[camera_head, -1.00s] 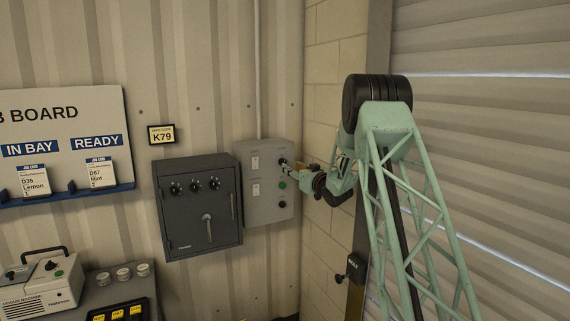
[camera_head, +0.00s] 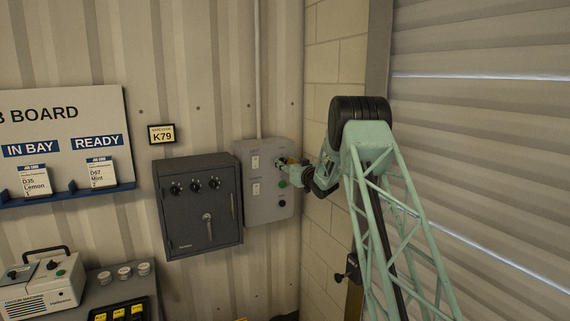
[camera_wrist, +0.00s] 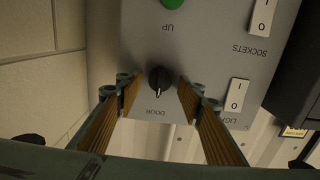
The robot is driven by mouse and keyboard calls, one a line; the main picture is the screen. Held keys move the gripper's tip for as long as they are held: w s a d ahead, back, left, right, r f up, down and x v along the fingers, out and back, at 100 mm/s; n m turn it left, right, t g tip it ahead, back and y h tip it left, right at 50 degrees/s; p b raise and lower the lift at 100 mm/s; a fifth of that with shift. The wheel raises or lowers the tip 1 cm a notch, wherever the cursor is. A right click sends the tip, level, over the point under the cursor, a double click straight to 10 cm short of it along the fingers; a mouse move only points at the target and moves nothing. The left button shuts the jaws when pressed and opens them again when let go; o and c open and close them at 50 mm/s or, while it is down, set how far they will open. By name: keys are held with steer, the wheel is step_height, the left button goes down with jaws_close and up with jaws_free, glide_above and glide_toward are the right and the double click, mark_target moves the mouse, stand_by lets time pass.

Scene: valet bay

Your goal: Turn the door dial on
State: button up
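The grey control panel (camera_head: 266,209) hangs on the wall in the head view. In the wrist view, upside down, the black door dial (camera_wrist: 159,79) sits on it above the label DOOR, its pale pointer mark toward that label. My gripper (camera_wrist: 159,95) is open, with one ribbed finger on each side of the dial and a gap to it on both sides. I cannot tell whether the tips touch the panel. In the head view my gripper (camera_head: 284,162) is at the panel's upper right and hides most of the dial.
A green UP button (camera_wrist: 171,3) and white rocker switches (camera_wrist: 237,94) share the panel. A dark safe (camera_head: 203,228) with several knobs hangs just left of it. The block wall (camera_head: 321,120) and shutter (camera_head: 480,150) stand close on the right.

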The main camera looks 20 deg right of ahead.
steer(key=c, duration=0.9)
steer(key=shift+o, duration=0.2)
steer(key=shift+m, duration=2)
steer(key=m, duration=0.3)
steer(key=shift+d+m, duration=0.1)
steer(key=shift+m, duration=0.3)
steer(key=m+p, duration=0.1)
steer(key=m, duration=0.4)
steer(key=shift+d+p, duration=0.1)
steer(key=shift+p, duration=0.2)
steer(key=m+p, duration=0.1)
steer(key=m, duration=0.4)
steer(key=shift+f, duration=0.15)
